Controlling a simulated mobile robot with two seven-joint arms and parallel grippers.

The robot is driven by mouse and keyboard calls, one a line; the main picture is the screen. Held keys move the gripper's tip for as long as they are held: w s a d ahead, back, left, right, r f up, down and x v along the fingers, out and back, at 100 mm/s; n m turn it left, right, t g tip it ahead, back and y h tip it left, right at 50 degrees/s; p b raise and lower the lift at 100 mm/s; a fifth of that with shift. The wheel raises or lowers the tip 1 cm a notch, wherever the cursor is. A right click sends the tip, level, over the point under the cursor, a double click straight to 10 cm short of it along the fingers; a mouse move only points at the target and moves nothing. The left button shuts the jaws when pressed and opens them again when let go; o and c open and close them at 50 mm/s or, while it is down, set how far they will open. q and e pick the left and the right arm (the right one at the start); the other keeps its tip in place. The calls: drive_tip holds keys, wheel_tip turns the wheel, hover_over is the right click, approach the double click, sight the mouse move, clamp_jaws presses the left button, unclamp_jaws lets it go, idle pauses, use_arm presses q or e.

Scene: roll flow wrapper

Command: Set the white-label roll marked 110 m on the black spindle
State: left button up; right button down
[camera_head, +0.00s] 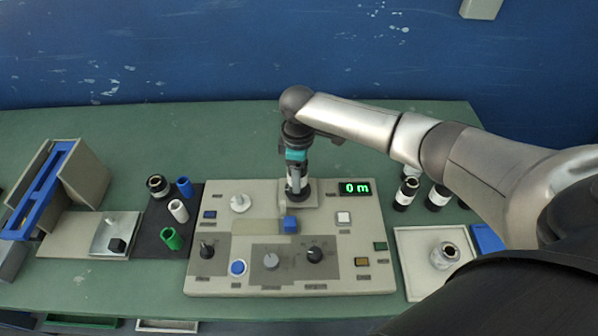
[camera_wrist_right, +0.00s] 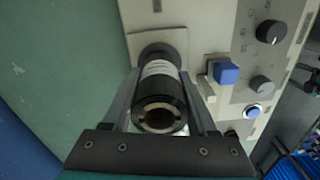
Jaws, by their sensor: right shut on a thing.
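My right gripper (camera_head: 297,180) is shut on a black roll with a white label (camera_wrist_right: 160,88), above the back of the control panel. The roll's hollow core faces the wrist camera, and its label marking cannot be read. A black round base (camera_wrist_right: 158,51), seemingly the spindle's, shows just beyond the roll in the right wrist view. In the head view the roll stands upright over that spot. The spindle's shaft is hidden, and I cannot tell how far the roll is around it or whether it touches the base. My left gripper is not in view.
The beige control panel (camera_head: 215,285) has knobs, buttons and a green display (camera_head: 354,188) reading 0 m. Several black rolls with white labels (camera_head: 405,193) stand at right, partly behind my arm. Another roll (camera_head: 445,256) sits on a pale tray (camera_head: 412,290). A black mat (camera_head: 150,248) holds coloured cores.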

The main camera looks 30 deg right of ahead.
drive_tip(key=shift+c, duration=0.6)
unclamp_jaws()
drive_tip(key=shift+o, duration=0.6)
wheel_tip(320, 180, up, 8)
drive_tip(key=p, duration=0.9)
drive_tip(key=shift+s+f, duration=0.1)
